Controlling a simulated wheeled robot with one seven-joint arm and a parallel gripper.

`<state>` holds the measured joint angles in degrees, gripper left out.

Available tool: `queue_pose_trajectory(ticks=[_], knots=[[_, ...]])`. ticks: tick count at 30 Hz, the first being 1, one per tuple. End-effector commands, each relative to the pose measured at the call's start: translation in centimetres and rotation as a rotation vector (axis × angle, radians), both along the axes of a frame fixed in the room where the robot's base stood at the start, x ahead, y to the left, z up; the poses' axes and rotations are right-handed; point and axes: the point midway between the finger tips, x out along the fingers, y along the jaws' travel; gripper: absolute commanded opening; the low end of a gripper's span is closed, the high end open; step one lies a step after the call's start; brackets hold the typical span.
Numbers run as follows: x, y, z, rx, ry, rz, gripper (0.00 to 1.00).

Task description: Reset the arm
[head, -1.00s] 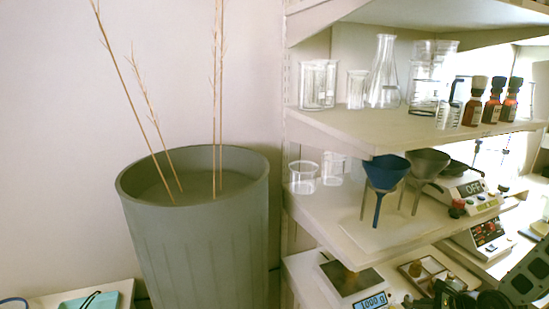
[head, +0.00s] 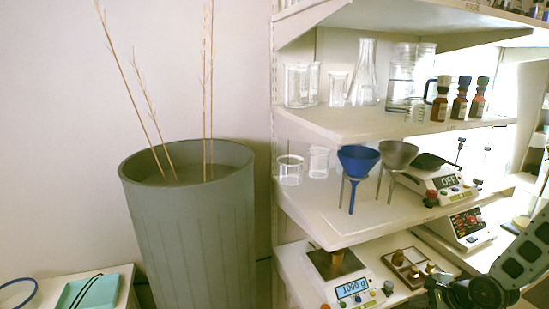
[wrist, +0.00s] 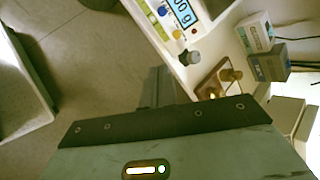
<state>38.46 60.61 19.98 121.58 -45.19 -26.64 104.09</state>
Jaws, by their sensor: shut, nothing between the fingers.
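My gripper (wrist: 163,85) shows in the wrist view, its fingers together with nothing between them, above the floor beside a shelf edge. In the head view, part of my arm (head: 515,265) shows at the lower right, in front of the shelves; the fingertips cannot be made out there. Three small brown bottles stand upright in a row on the upper shelf: one with a white cap (head: 441,100), one with a dark cap (head: 461,100) and one with a blue cap (head: 479,98).
A shelf unit (head: 310,205) holds glassware, a blue funnel (head: 358,160), a grey funnel (head: 398,155) and balances, including one reading 1000 g (head: 352,290). A large grey planter (head: 200,230) stands left of it. A teal tray (head: 88,292) lies at the lower left.

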Motion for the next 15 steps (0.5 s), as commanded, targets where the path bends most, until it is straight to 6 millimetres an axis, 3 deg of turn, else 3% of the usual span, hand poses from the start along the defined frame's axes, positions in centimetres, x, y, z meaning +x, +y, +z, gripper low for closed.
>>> queue_pose_trajectory(ticks=[8,11,15], knots=[[-0.2,4.3,4.1,-0.212,0.002,0.264,0.00],[-0.8,6.6,6.3,-0.312,0.001,0.404,0.00],[-3.1,11.2,10.6,-0.488,-0.003,0.687,0.00]])
